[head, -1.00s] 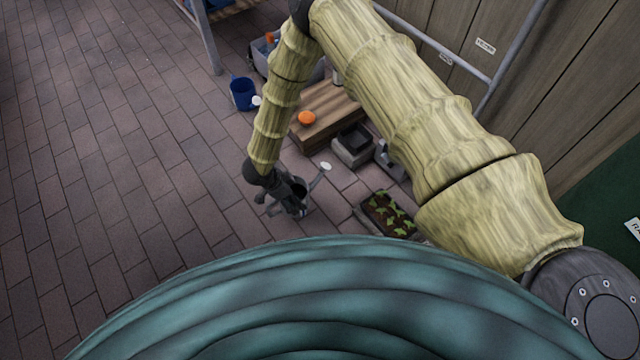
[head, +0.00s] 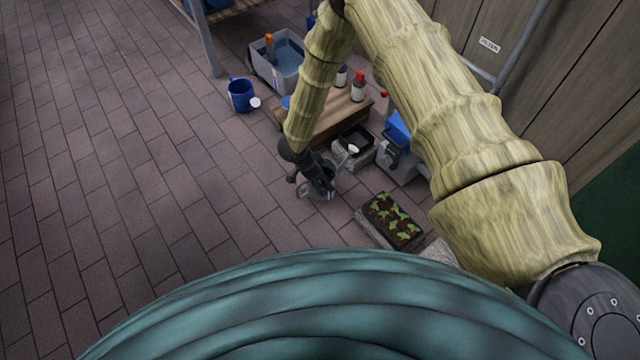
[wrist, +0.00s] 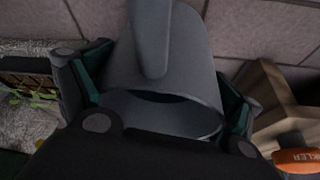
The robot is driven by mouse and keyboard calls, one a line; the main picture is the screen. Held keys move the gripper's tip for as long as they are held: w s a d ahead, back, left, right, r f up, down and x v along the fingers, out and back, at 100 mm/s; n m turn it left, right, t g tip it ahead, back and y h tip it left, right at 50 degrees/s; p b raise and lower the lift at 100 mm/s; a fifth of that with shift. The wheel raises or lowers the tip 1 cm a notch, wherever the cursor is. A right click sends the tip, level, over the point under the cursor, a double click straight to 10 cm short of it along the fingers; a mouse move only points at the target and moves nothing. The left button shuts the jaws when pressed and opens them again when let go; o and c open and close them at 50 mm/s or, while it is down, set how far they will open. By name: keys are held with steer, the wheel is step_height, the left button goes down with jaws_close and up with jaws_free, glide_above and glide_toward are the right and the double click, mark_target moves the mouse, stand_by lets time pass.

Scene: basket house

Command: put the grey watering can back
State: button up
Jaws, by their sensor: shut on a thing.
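The grey watering can (head: 327,187) is in my gripper (head: 316,172) at the end of my arm, over the brick paving in the head view. Its spout with a pale tip points up and right, toward the grey blocks. In the wrist view the can's grey body (wrist: 185,60) fills the middle, with its open rim toward the camera. My gripper (wrist: 165,92) has one dark green-padded finger on each side of it and is shut on it. The can's underside is hidden, so I cannot tell its height over the paving.
A seedling tray (head: 393,220) lies right of the can. A wooden step (head: 345,108) with bottles, partly behind my arm, stands beyond, beside a grey water tub (head: 281,68) and blue bucket (head: 241,95). An orange labelled item (wrist: 297,160) shows in the wrist view. Paving at left is clear.

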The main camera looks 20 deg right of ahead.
steer(key=shift+a+f+b, duration=0.15)
steer(key=shift+f+b, duration=0.65)
steer(key=shift+f, duration=0.9)
steer(key=shift+f, duration=0.1)
steer(key=o, duration=1.4)
steer(key=shift+s, duration=0.1)
